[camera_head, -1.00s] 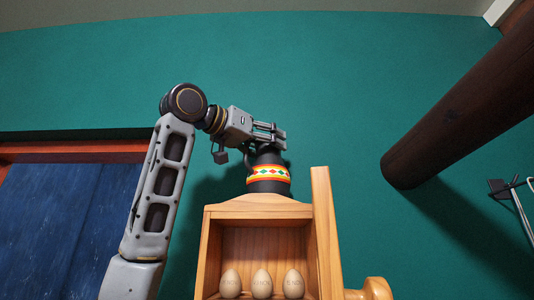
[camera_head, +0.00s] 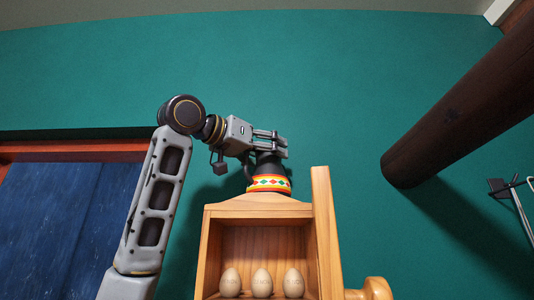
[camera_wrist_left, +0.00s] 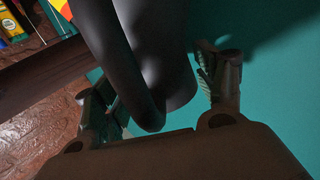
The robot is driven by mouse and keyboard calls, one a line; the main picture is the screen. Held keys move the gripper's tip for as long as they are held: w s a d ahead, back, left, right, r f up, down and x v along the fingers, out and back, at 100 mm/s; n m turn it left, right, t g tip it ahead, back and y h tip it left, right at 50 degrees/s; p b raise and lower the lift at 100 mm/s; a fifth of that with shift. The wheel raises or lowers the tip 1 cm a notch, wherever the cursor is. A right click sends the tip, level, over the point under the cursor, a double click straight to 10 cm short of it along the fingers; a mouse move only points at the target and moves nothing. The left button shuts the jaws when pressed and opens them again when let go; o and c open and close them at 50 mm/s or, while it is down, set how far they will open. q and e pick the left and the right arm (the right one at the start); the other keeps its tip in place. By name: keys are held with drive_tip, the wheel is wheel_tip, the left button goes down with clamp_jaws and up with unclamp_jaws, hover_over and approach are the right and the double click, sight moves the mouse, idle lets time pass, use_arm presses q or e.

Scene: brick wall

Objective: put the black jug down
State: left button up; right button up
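The black jug (camera_head: 268,165) has a band of yellow, red and green near its lower part. It is over the top of the wooden box (camera_head: 258,206). The box's top edge hides the jug's base, so I cannot tell whether it touches. My left gripper (camera_head: 282,146) is at the jug's upper end. In the left wrist view the jug (camera_wrist_left: 160,45) is between the fingers of that gripper (camera_wrist_left: 165,98), with its curved handle toward the left finger. The gripper appears shut on the jug. My right gripper is not in view.
Three wooden eggs (camera_head: 262,283) stand inside the box's open front. A wooden post (camera_head: 325,230) rises at the box's right side, beside the jug. A thick dark beam (camera_head: 460,100) slants at the right. The green wall (camera_head: 330,80) is behind.

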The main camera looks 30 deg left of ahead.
use_arm(q)
drive_tip(key=shift+o, duration=0.6)
drive_tip(key=shift+r, duration=0.2)
drive_tip(key=b+v, duration=0.3)
drive_tip(key=v, duration=0.9)
drive_tip(key=shift+f, duration=0.1)
idle(0.3)
